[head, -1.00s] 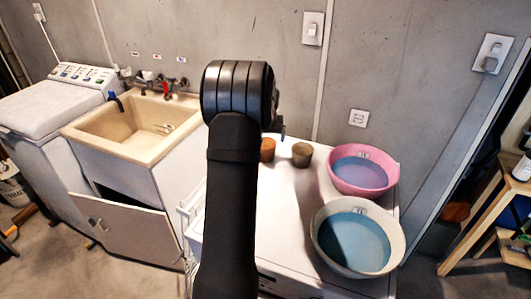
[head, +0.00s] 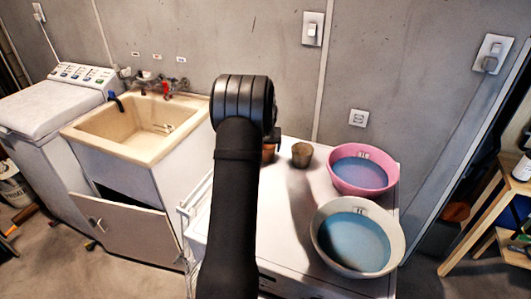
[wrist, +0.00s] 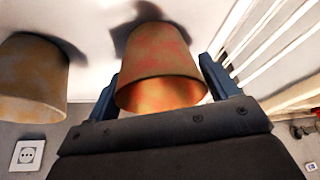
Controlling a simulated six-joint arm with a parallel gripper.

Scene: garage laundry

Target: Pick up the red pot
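The red pot (wrist: 160,65) is a small rust-orange tapered pot, centred in the wrist view with its open rim toward my gripper. My gripper (wrist: 161,72) is open, with one blue finger on each side of the pot. The fingers are close to its wall; I cannot see a firm hold. In the head view the red pot (head: 268,156) stands on the white top, partly hidden behind my arm. My fingers are mostly hidden there.
A brown pot (head: 302,155) stands just right of the red one. A pink basin (head: 384,184) and a pale basin (head: 322,254) with water stand further right on the white top (head: 300,240). A white rack (head: 187,214) is at its left edge, and a wall stands behind.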

